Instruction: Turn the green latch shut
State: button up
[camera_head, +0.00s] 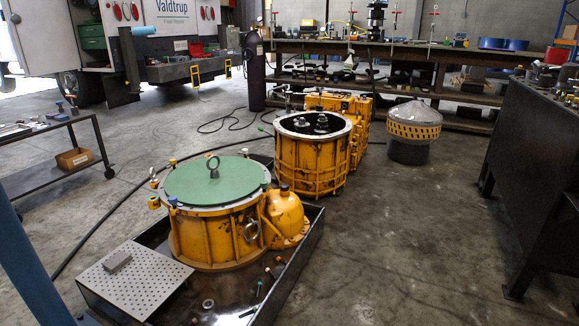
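I cannot pick out a green latch for certain. A round green cover (214,181) with an upright grey ring on top lies on a yellow ribbed housing (215,238) at the centre left. Small yellow and blue fittings (155,202) sit around its rim on the left side. My gripper is not in view.
An open yellow housing (313,158) stands behind. A perforated plate (134,280) covers the tray's front left. A grey-topped drum (414,130) stands on the floor. A cart (56,150) is at left, a dark bench (540,165) at right. Floor (410,240) right of the tray is clear.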

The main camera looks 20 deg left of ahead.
aim_at(263, 183)
jog(key=i, duration=1.25)
jog(key=u, duration=1.5)
jog(key=i, duration=1)
